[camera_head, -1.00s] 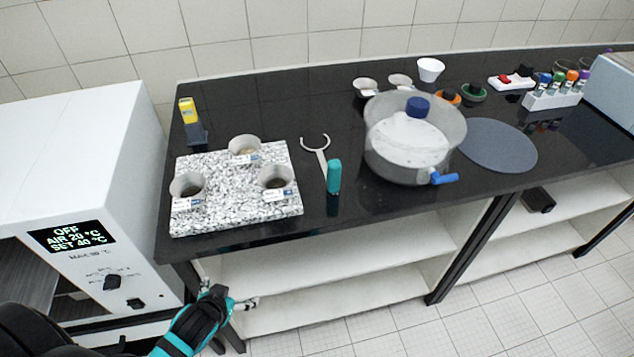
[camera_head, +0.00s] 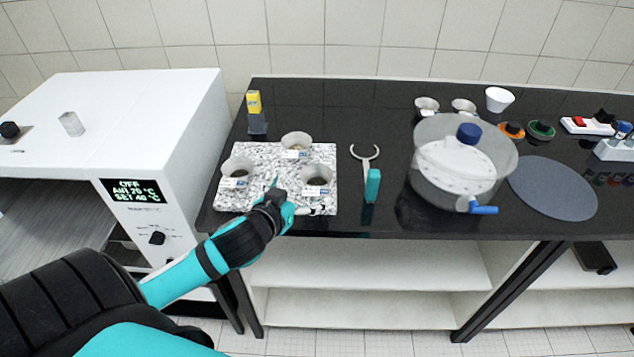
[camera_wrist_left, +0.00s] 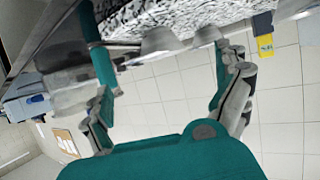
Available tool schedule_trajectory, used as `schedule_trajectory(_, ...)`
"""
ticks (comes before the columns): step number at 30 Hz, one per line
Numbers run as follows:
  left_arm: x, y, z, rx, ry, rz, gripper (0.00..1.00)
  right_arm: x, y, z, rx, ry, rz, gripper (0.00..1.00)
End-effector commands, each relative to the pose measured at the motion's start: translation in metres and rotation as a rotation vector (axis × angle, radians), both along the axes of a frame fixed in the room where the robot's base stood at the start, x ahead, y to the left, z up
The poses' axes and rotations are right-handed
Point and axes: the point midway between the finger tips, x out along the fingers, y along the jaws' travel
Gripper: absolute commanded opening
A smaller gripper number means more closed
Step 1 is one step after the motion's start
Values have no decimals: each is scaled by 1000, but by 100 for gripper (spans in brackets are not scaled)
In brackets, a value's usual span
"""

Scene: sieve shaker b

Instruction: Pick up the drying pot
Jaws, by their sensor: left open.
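Three small grey pots with white labels stand on a speckled granite slab (camera_head: 228,198): a left pot (camera_head: 237,168), a back pot (camera_head: 297,141) and a front right pot (camera_head: 318,175). I cannot tell which is the drying pot. My left gripper (camera_head: 297,198) is over the slab's front edge, close to the front right pot. It is open and empty. In the left wrist view the gripper (camera_wrist_left: 165,85) has its fingers wide apart, with two pots (camera_wrist_left: 156,42) (camera_wrist_left: 206,36) upside down beyond. My right gripper is out of view.
A fork-shaped tool with a teal handle (camera_head: 372,186) lies right of the slab. Farther right are a large clear vessel (camera_head: 440,185) with a blue knob and a round grey mat (camera_head: 553,188). A white oven (camera_head: 150,110) stands left. A yellow-topped item (camera_head: 254,102) is behind.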

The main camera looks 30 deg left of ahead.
Motion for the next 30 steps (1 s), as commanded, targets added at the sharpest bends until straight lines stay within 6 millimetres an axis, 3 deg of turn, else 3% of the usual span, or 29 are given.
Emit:
schedule_trajectory(3, 18, 3, -6, 1, -1, 0, 100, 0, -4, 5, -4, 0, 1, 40)
schedule_trajectory(11, 36, 7, -12, 0, 0, 1, 100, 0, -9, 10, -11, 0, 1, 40)
schedule_trajectory(19, 71, 15, -24, 1, 1, 0, 100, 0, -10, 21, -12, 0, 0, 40)
schedule_trajectory(28, 77, 15, -29, -1, 2, -1, 100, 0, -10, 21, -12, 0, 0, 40)
schedule_trajectory(30, 77, 15, -28, -1, 2, -1, 93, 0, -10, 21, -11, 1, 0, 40)
